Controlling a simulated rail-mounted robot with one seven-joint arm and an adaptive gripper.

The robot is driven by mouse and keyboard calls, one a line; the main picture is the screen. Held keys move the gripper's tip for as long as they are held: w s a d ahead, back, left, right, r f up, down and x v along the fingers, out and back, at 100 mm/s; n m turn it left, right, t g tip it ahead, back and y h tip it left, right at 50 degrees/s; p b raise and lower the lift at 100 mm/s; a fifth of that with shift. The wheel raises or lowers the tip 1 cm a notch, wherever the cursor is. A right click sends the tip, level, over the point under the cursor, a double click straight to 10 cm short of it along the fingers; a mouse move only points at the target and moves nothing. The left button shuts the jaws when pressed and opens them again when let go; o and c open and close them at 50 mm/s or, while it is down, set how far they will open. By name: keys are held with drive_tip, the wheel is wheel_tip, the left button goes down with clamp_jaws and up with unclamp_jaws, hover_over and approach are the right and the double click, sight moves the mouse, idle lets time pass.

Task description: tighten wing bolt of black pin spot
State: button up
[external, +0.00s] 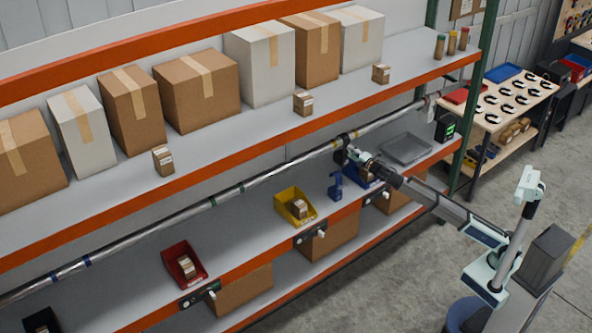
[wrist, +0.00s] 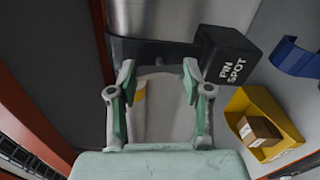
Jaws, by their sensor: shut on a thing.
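The black pin spot (wrist: 228,55), lettered "PIN SPOT", hangs by a black clamp band (wrist: 150,49) around the silver pipe (wrist: 150,15). In the external view the pin spot (external: 340,156) is small and dark, on the pipe under the upper shelf. My gripper (wrist: 160,78) is at the clamp, left of the lamp body in the wrist view. Its two fingers stand apart, with a pale, curved piece between the tips, apparently the wing bolt, which I cannot make out clearly. In the external view my gripper (external: 358,157) is right beside the pin spot.
A yellow bin (external: 284,196) with a small box, a blue clamp-like item (external: 336,186) and a red bin (external: 173,257) are on the shelf below. A grey tray (external: 405,150) lies to the right. Cardboard boxes line the upper shelf (external: 270,115).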

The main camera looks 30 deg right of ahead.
drive_tip(key=shift+m+b, duration=0.55)
drive_tip(key=shift+m, duration=0.25)
drive_tip(key=o, duration=1.2)
drive_tip(key=s, duration=0.8)
drive_tip(key=s+d, duration=0.1)
drive_tip(key=s, duration=0.3)
drive_tip(key=shift+f, duration=0.1)
